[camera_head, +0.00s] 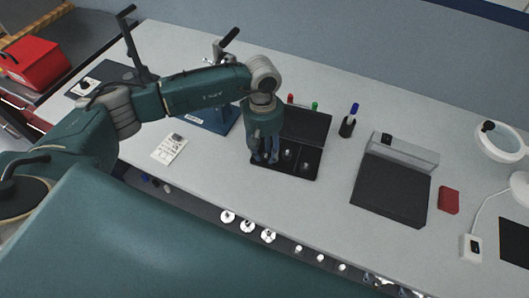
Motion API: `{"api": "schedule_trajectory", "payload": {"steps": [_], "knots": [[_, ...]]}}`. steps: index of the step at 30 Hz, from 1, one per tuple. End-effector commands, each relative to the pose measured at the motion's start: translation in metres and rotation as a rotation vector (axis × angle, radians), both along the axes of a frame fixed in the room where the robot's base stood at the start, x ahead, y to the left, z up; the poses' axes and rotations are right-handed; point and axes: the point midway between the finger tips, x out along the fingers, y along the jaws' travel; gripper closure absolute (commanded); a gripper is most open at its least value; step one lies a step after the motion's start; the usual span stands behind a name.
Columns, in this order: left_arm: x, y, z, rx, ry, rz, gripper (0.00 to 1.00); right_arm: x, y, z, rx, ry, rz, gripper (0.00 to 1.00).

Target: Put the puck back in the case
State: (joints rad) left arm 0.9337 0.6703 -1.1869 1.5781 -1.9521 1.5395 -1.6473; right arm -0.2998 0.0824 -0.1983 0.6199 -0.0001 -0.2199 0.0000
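A black case (283,175) lies open on the grey bench, with its lid raised at the back (308,124). Two small dark pucks with light tops show in it, one near the middle (287,154) and one to the right (305,167). My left gripper (263,158) points down over the left part of the case. Its fingertips look a little apart, but I cannot tell whether a puck is between them. The gripper hides the left end of the case. My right gripper is not in view.
A pen cup (347,127) stands right of the lid. A white calculator-like device (170,149) lies left.

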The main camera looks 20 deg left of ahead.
Motion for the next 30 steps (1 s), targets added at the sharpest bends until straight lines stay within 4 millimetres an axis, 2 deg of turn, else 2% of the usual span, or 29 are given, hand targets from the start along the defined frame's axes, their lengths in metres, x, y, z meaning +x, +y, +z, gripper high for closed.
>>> {"api": "schedule_trajectory", "payload": {"steps": [1,2,5,9,10,12,21,25,30], "knots": [[-0.007,0.001,-0.012,0.008,0.018,-0.002,0.70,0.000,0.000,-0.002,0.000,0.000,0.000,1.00],[-0.007,0.001,-0.011,0.008,0.018,-0.002,0.70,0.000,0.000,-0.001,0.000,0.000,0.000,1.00],[-0.007,0.001,-0.006,0.008,0.018,-0.002,0.70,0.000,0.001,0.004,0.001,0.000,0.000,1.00],[-0.008,0.001,0.009,0.008,0.019,-0.002,0.70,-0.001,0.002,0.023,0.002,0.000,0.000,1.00],[-0.006,0.002,0.009,0.007,0.015,-0.003,0.70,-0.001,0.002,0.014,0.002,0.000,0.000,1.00],[-0.003,0.003,0.024,0.006,0.011,-0.004,0.70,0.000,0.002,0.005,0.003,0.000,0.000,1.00],[0.004,0.006,0.094,0.004,0.009,-0.003,0.70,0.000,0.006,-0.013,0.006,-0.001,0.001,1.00],[0.005,0.007,0.114,0.004,0.010,-0.003,0.70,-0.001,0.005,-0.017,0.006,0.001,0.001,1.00],[0.005,0.008,0.125,0.005,0.011,-0.003,0.70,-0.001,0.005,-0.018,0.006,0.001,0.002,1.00]]}}
